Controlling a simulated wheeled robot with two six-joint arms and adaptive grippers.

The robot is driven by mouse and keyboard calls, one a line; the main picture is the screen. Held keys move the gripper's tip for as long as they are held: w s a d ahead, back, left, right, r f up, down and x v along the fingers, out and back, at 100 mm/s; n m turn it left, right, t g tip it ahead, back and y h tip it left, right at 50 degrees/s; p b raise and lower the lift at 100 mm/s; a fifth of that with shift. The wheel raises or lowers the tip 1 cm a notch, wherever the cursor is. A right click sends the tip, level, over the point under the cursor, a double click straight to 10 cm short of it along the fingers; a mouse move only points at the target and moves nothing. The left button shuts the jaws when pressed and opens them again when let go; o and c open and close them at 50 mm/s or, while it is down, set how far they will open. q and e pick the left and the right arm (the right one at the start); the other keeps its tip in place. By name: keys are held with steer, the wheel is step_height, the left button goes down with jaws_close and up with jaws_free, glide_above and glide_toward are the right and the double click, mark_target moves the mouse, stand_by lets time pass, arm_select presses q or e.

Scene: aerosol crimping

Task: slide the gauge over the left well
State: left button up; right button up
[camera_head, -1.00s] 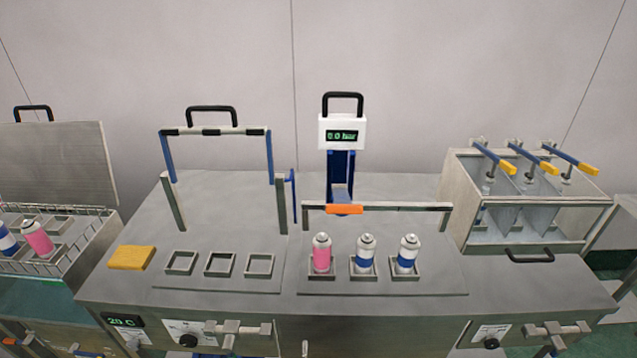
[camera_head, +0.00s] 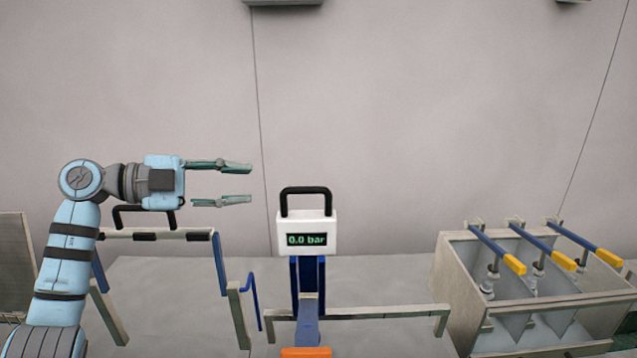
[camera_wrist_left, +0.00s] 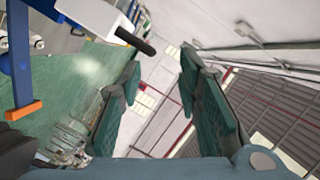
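The gauge (camera_head: 307,233) is a white box reading 0.0 bar, with a black handle (camera_head: 306,188) on top. It stands on a blue post above the rail (camera_head: 385,312), with an orange-tipped blue arm (camera_head: 308,325) reaching forward. My left gripper (camera_head: 250,183) is open and empty, left of the gauge handle and about level with it in the picture, fingers pointing right. In the left wrist view the gauge (camera_wrist_left: 92,14) shows at the upper left, outside the open fingers (camera_wrist_left: 160,66). The left well is out of view below the frame. My right gripper is not in view.
A frame with a black handle (camera_head: 143,218) stands behind and below my left arm. A blue crank (camera_head: 253,300) rises between it and the gauge. At the right is a metal box (camera_head: 455,285) with several yellow-tipped blue levers. The wall behind is bare.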

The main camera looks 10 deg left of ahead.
mark_target(303, 191)
arm_select(q)
steer(key=shift+y, duration=0.3)
steer(key=x, duration=0.4)
steer(key=s+p+x, duration=0.1)
steer(key=x, duration=0.3)
steer(key=d+p+x, duration=0.1)
steer(key=x, duration=0.3)
steer(key=shift+d, duration=0.15)
steer(key=shift+s+r, duration=0.15)
steer(key=shift+s, duration=0.25)
steer(key=shift+s+r, duration=0.1)
steer(key=shift+s, duration=0.1)
steer(key=shift+d, duration=0.1)
steer(key=shift+c, duration=1.4)
steer(key=shift+w, duration=0.15)
steer(key=c, duration=0.4)
jaws_close()
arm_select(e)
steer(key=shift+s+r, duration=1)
